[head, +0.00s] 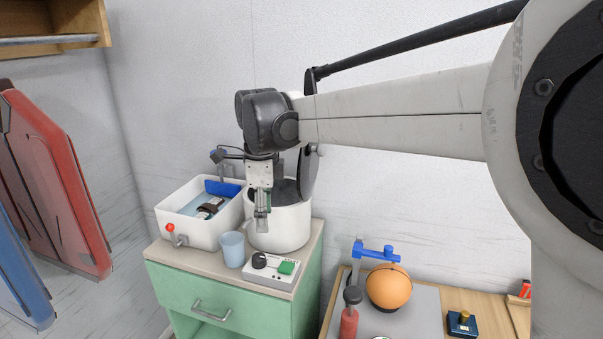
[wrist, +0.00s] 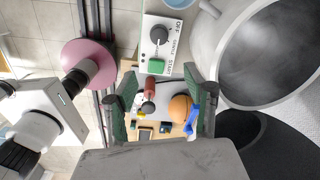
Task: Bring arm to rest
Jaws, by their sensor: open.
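My gripper (head: 262,222) hangs pointing down at the end of my outstretched arm, in front of the white round tub (head: 290,228) on the green cabinet. In the wrist view my gripper (wrist: 160,100) shows its two dark green fingers spread apart with nothing held between them. The white control box (head: 272,268) with a black knob and a green button lies below and in front of it. This box also shows in the wrist view (wrist: 148,50), beyond the fingers.
A white basin (head: 183,228) with a red-handled tap stands left of the tub. A light blue cup (head: 232,248) stands near the gripper. The green cabinet (head: 240,312) bears them. An orange ball (head: 388,287) and blue clamp (head: 377,252) are on the right-hand table.

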